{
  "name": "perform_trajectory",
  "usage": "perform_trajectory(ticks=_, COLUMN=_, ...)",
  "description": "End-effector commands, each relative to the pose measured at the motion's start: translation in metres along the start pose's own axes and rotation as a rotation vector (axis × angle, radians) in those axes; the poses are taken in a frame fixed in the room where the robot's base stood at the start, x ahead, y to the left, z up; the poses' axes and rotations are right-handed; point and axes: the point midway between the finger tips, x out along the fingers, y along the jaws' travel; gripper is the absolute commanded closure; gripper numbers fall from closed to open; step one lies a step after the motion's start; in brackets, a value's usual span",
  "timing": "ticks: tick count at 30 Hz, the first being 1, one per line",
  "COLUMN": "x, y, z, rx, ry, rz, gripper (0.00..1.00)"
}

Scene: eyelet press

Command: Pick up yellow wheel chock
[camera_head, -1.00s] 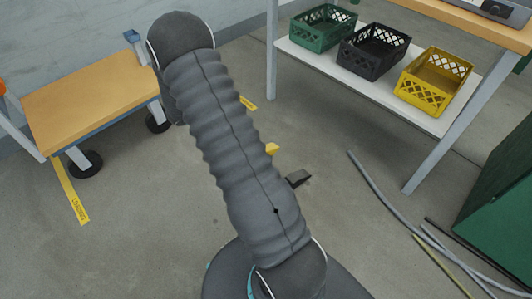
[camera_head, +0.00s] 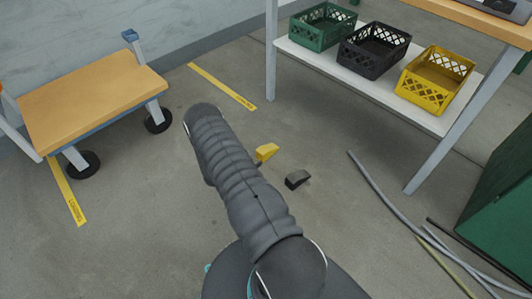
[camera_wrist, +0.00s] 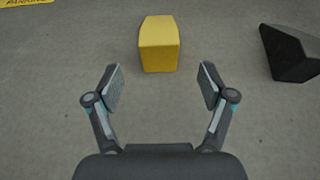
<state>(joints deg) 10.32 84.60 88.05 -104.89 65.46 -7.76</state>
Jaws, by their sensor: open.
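The yellow wheel chock (camera_head: 266,152) sits on the concrete floor just right of my arm in the head view. In the wrist view the yellow wheel chock (camera_wrist: 159,44) is near the top middle, ahead of the fingertips and roughly centred between them. My gripper (camera_wrist: 160,86) is open and empty, with bare floor between its fingers. The gripper itself is hidden behind my arm in the head view.
A black chock (camera_head: 298,179) lies close to the right of the yellow one, also in the wrist view (camera_wrist: 288,52). A wooden-topped cart (camera_head: 92,90) stands left. A shelf (camera_head: 380,88) holds green, black and yellow crates. Hoses (camera_head: 385,200) lie on the floor at right.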

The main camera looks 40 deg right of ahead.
Motion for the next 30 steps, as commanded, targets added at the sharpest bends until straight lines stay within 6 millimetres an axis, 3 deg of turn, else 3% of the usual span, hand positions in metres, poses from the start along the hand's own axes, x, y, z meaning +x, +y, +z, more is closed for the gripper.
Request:
perform_trajectory(ticks=3, x=0.024, y=-0.001, z=-0.001, rx=0.004, ry=0.001, rz=-0.004, gripper=0.19)
perform_trajectory(ticks=9, x=0.054, y=-0.001, z=0.000, rx=0.003, ry=0.000, rz=-0.003, gripper=0.19)
perform_trajectory(ticks=17, x=0.070, y=-0.001, z=-0.001, rx=0.002, ry=0.001, rz=-0.002, gripper=0.19)
perform_trajectory(ticks=24, x=0.103, y=0.000, z=-0.001, rx=0.003, ry=0.000, rz=-0.003, gripper=0.19)
perform_trajectory(ticks=30, x=0.115, y=0.001, z=-0.001, rx=0.002, ry=0.001, rz=-0.001, gripper=0.19)
